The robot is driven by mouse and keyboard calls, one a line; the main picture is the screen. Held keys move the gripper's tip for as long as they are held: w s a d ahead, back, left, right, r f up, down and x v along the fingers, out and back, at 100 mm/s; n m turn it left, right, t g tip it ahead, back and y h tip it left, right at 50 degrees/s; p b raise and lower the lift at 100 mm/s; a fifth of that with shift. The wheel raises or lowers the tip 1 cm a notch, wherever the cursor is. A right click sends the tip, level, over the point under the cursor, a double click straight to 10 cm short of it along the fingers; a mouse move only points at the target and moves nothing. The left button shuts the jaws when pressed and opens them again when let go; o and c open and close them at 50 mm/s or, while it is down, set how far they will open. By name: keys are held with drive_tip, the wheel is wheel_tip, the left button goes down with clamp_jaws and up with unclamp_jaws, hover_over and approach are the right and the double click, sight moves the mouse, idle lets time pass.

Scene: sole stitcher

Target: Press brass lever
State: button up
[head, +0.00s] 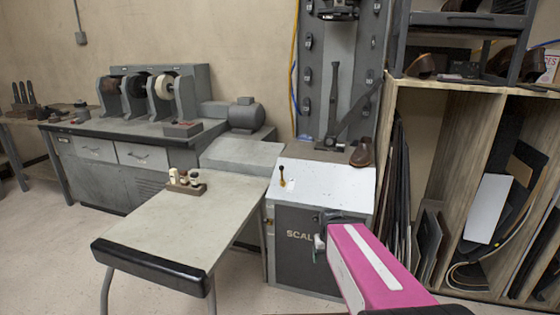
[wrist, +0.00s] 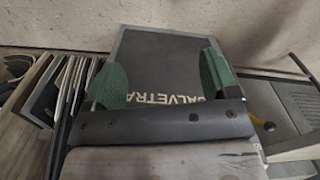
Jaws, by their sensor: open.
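The brass lever (head: 282,176) is small and stands upright on the white top of the grey stitcher cabinet (head: 290,268), left of its middle. In the wrist view a small yellow piece with a dark knob (wrist: 269,126) at the right edge may be this lever, partly cut off by my gripper body. My gripper (wrist: 163,80) has two green fingers spread apart with nothing between them. It faces the cabinet's dark front panel with pale lettering. In the head view my gripper (head: 319,242) is at the cabinet front, lower and to the right of the lever, mostly hidden by my pink arm.
A grey-topped table (head: 165,225) with a small block of bottles (head: 187,182) stands left of the cabinet. A brown shoe (head: 362,152) rests at the cabinet's back right. Wooden shelves (head: 440,135) with leaning sheets stand at right. Floor at lower left is clear.

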drive_tip(key=shift+n, duration=0.6)
drive_tip(key=w, duration=0.3)
drive_tip(key=w+r, duration=0.1)
drive_tip(key=w, duration=0.1)
drive_tip(key=shift+w+a, duration=0.35)
drive_tip(key=shift+a, duration=0.05)
clamp_jaws()
drive_tip(key=w+a+r+n+g, duration=0.1)
drive_tip(key=w+a+r+n, duration=0.15)
drive_tip(key=w+r, duration=0.6)
drive_tip(key=w+a+r+n+y, duration=0.1)
drive_tip(key=w+a+r+n, duration=0.3)
drive_tip(key=w, duration=0.8)
drive_tip(key=w+a+r+n+g, duration=0.1)
drive_tip(key=w+r+n, duration=0.1)
drive_tip(key=w+r, duration=0.65)
drive_tip(key=w+a+r+n+g, duration=0.1)
drive_tip(key=w+a+r+n, duration=0.2)
drive_tip(key=w+r, duration=0.7)
drive_tip(key=shift+r+y, duration=0.35)
drive_tip(key=shift+y, duration=0.05)
